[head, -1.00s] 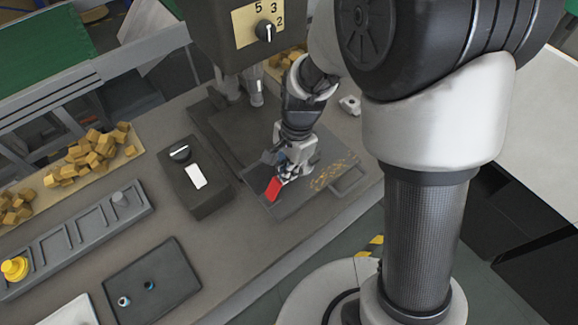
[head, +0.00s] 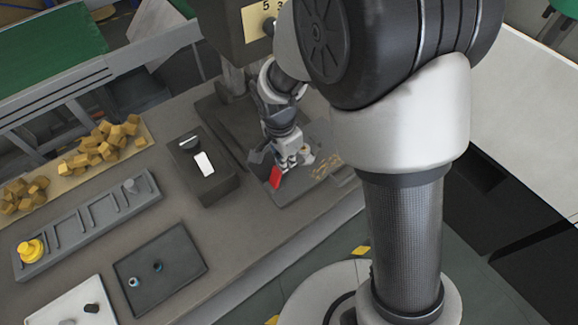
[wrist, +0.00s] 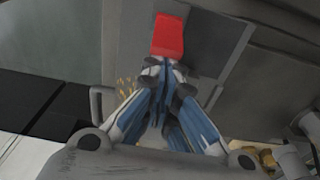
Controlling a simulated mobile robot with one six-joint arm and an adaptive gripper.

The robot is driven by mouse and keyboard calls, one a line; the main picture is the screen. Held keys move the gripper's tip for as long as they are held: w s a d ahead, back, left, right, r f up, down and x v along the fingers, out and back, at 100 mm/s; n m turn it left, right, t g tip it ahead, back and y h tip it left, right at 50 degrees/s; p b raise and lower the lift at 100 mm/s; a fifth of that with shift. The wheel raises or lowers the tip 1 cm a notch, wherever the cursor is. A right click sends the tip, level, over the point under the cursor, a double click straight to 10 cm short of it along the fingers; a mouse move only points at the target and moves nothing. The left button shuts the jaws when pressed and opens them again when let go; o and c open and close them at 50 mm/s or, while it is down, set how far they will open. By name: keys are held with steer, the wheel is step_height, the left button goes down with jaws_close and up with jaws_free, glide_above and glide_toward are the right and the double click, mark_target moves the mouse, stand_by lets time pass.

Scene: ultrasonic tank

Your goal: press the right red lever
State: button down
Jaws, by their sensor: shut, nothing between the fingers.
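One red lever (head: 275,177) shows in the head view, on the near edge of a dark machine plate with a wire handle. My gripper (head: 281,167) is shut and empty, pointing down right at the lever and covering part of it. In the wrist view the red lever (wrist: 169,38) lies just beyond the closed fingertips (wrist: 160,64). Fingertips and lever overlap in the picture; I cannot tell whether they touch. No second red lever shows.
Left of the plate stands a dark box (head: 203,172) with a black knob and a white switch. A grey slotted rack (head: 85,222), a dark tray (head: 155,272) and yellow-brown blocks (head: 100,145) lie further left. The machine head (head: 228,30) overhangs the plate.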

mark_target(277, 169)
steer(key=shift+s+a+r+t+h+b, duration=0.1)
steer(key=shift+s+a+t+h+b, duration=0.45)
steer(key=shift+a+h+b, duration=0.2)
steer(key=shift+s+a+r+b, duration=0.25)
steer(key=shift+a+b, duration=0.2)
steer(key=shift+b, duration=0.65)
steer(key=shift+r+p, duration=0.15)
steer(key=shift+p, duration=0.15)
steer(key=shift+r, duration=0.15)
steer(key=shift+r+p, duration=0.4)
steer(key=shift+r, duration=0.3)
steer(key=shift+r, duration=0.1)
